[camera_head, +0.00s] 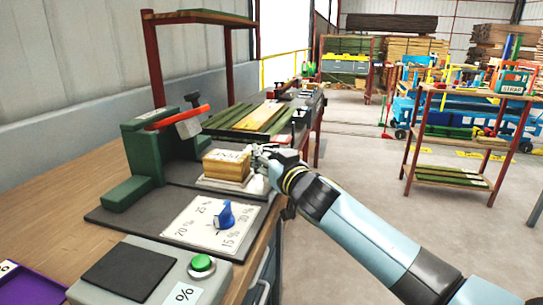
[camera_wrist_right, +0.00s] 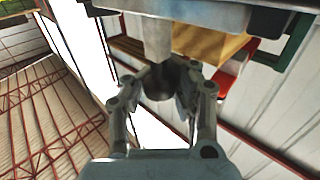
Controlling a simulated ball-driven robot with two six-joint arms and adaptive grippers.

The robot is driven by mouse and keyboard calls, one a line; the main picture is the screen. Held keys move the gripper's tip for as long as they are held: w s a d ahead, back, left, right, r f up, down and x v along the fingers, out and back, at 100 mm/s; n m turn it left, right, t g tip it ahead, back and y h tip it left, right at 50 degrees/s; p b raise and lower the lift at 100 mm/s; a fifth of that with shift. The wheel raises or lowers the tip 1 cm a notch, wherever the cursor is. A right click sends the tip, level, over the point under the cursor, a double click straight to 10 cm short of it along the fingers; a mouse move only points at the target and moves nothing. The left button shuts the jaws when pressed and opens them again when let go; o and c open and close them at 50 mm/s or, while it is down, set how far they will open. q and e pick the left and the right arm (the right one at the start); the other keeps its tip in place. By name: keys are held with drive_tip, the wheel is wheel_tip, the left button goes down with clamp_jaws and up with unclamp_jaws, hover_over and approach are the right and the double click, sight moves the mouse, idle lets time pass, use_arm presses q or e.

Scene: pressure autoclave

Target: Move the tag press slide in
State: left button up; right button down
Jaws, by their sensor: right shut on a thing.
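The green tag press (camera_head: 150,150) stands on a dark mat on the bench, with a red lever (camera_head: 177,117) raised on it. A light slide plate (camera_head: 232,187) sticks out in front of the press and carries a stack of wooden tags (camera_head: 227,165). My right gripper (camera_head: 264,158) is at the slide's right end. In the right wrist view, my right gripper (camera_wrist_right: 160,88) is shut around a dark round knob (camera_wrist_right: 158,84) on a grey rod (camera_wrist_right: 156,38) below the slide. The wooden stack (camera_wrist_right: 210,42) shows above it there. My left gripper is out of view.
A white dial plate with a blue knob (camera_head: 225,215) lies in front of the press. A grey box with a green button (camera_head: 202,263) and a purple tray (camera_head: 30,287) are nearer. Green and yellow boards (camera_head: 247,117) lie behind. The floor right of the bench is open.

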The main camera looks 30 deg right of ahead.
drive_tip(key=shift+s+a+f, duration=0.15)
drive_tip(key=shift+s+f, duration=0.05)
drive_tip(key=shift+f, duration=0.15)
drive_tip(key=c, duration=1.6)
unclamp_jaws()
drive_tip(key=o, duration=0.6)
drive_tip(key=shift+a+r, duration=0.25)
drive_tip(key=shift+r, duration=0.05)
drive_tip(key=shift+c, duration=0.2)
drive_tip(key=shift+d, duration=0.1)
drive_tip(key=shift+s, duration=0.1)
drive_tip(key=s, duration=1.1)
drive_tip(key=shift+s+a, duration=0.4)
drive_tip(key=shift+a, duration=0.05)
